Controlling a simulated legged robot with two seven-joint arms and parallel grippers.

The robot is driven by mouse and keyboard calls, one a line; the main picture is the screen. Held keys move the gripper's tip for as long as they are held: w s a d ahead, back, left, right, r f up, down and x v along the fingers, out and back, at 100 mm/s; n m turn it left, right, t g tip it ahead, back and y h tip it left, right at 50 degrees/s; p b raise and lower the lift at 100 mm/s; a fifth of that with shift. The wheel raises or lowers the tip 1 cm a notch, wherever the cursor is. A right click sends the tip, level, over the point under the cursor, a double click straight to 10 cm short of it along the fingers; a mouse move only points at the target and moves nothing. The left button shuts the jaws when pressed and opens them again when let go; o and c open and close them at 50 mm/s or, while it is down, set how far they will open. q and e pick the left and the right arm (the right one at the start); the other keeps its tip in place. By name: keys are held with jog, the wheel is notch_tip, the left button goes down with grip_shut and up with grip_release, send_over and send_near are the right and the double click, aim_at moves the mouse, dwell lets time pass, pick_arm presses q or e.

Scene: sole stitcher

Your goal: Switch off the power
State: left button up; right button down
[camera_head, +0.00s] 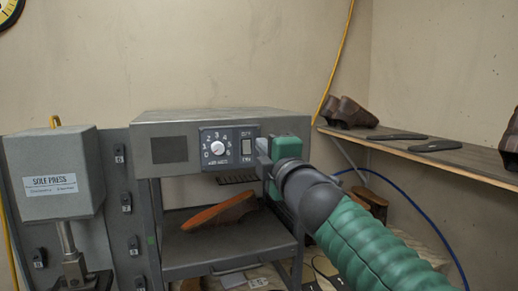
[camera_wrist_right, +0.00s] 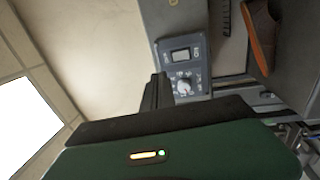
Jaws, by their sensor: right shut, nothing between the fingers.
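The grey machine has a dark control panel (camera_head: 228,132) on its front, with a white numbered dial (camera_head: 217,148) at left and a rocker power switch (camera_head: 246,147) at right. In the right wrist view the panel appears turned, with the switch (camera_wrist_right: 181,55) above the dial (camera_wrist_right: 184,87). My right gripper (camera_head: 262,158) is shut and empty, just right of the switch in the head view. Its fingers (camera_wrist_right: 157,88) show beside the panel in the wrist view. I cannot tell whether they touch it. The switch's position is too small to read. My left gripper is not in view.
A brown shoe with an orange sole (camera_head: 220,211) lies on the machine's lower shelf (camera_head: 200,255). The sole press (camera_head: 52,170) stands at left. A wall shelf (camera_head: 460,160) at right holds dark shoes (camera_head: 347,112) and flat soles (camera_head: 435,146). A blue hose (camera_head: 410,194) runs below it.

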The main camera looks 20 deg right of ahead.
jog(key=s+d+f+m+g+b, duration=0.1)
jog(key=f+m+g+b, duration=0.2)
jog(key=f, duration=1.1)
jog(key=s+f+m+g+h+b, duration=0.1)
jog(key=s+f+m+g+b, duration=0.15)
jog(key=f, duration=1.15)
jog(key=d+f+m+g+b, duration=0.15)
jog(key=f+m+b, duration=0.25)
jog(key=f, duration=1)
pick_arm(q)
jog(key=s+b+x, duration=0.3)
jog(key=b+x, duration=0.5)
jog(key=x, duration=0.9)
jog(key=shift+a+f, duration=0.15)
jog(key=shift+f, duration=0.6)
pick_arm(e)
jog(key=s+f+m+g, duration=0.3)
jog(key=s+f, duration=0.4)
jog(key=f, duration=0.4)
jog(key=s+a+f+m+g, duration=0.1)
jog(key=s+f+m+g, duration=0.2)
jog(key=s+f, duration=0.5)
jog(key=s+f+m+g, duration=0.3)
jog(key=s+f, duration=0.4)
jog(key=f, duration=0.8)
jog(key=shift+s+a+g, duration=0.15)
jog(key=shift+a+g, duration=0.2)
jog(key=shift+g, duration=0.15)
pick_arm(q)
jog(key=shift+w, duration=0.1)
